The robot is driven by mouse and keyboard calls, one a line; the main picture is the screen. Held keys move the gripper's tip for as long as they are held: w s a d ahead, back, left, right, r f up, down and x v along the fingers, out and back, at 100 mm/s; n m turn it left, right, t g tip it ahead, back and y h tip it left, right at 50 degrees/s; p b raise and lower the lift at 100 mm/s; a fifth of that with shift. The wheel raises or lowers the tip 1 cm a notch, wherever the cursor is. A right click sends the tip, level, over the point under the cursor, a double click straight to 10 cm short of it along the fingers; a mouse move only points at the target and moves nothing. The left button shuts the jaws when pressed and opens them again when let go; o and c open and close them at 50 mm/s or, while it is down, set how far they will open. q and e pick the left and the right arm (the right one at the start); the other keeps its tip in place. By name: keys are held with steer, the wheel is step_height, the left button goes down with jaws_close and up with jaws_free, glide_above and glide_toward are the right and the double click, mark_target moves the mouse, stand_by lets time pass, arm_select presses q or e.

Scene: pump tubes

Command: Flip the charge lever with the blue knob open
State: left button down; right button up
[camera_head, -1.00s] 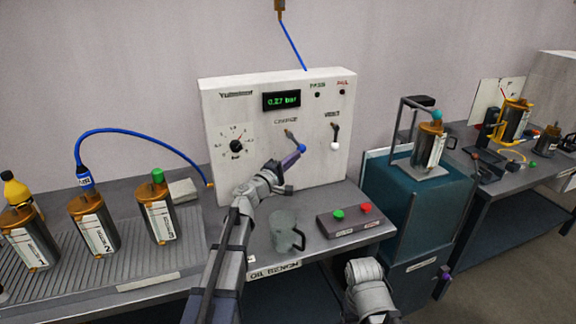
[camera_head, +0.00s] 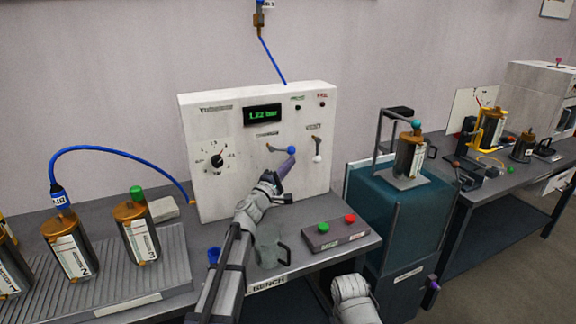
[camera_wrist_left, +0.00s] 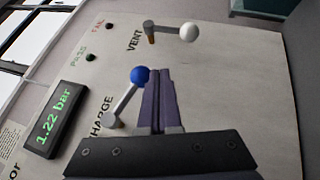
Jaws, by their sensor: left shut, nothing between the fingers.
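The charge lever (camera_head: 279,150) is on the front panel of the white bench unit (camera_head: 210,185) and points right, nearly level, in the head view. Its blue knob (camera_head: 291,150) is at the tip; the knob (camera_wrist_left: 140,75) and lever (camera_wrist_left: 124,100) also show in the left wrist view. My left gripper (camera_head: 288,162) is shut and empty. Its purple fingers (camera_wrist_left: 157,98) are right beside the knob, below it in the head view; whether they touch is unclear. My right arm shows at the bottom; a small purple tip (camera_head: 433,285) may be its gripper.
The vent lever with its white knob (camera_head: 318,158) is close on the right. The display (camera_head: 263,115) reads 1.22 bar. A clear jug (camera_head: 270,247) and a button box (camera_head: 335,233) stand below the panel. Labelled canisters (camera_head: 68,246) stand at the left.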

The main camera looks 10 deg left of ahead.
arm_select(q)
steer(key=b+v, duration=0.2)
steer(key=v, duration=0.5)
steer(key=shift+s, duration=0.35)
steer(key=shift+a+f, duration=0.15)
